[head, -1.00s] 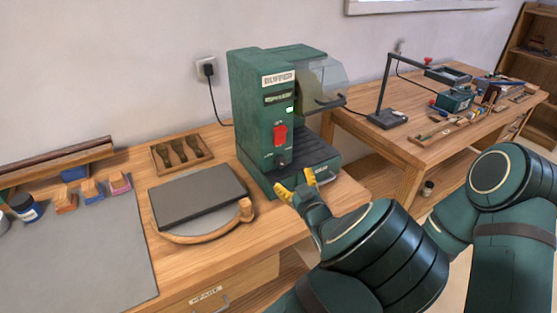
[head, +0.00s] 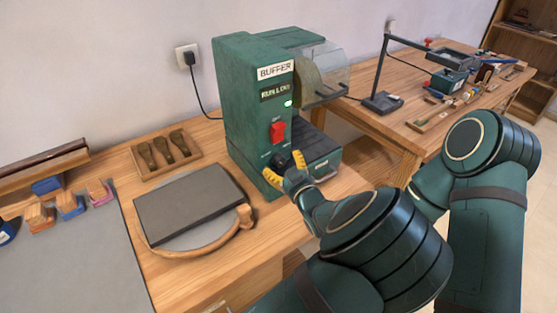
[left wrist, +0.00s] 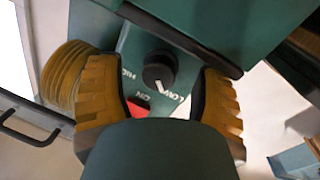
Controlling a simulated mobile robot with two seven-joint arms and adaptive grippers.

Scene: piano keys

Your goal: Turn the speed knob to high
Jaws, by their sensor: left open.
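The green buffer machine (head: 246,110) stands on the wooden bench, its display reading "RUN LOW" beside a lit green light. Its dark round speed knob (head: 280,161) sits low on the front panel, partly hidden by my fingers. In the left wrist view the knob (left wrist: 158,70) has a white pointer line angled towards the "LOW" label; a partly visible "HIGH" label is on the other side. My left gripper (head: 284,168) is open, its yellow-padded fingers on either side of the knob. In the wrist view (left wrist: 156,82) gaps show between both fingers and the knob. My right gripper is not in view.
A red switch (head: 277,131) is just above the knob. A clear guard (head: 322,72) covers the wheel at the right. A grey slab (head: 190,205) and a wooden tool tray (head: 167,155) lie left of the machine. A lamp (head: 384,100) stands on the far bench.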

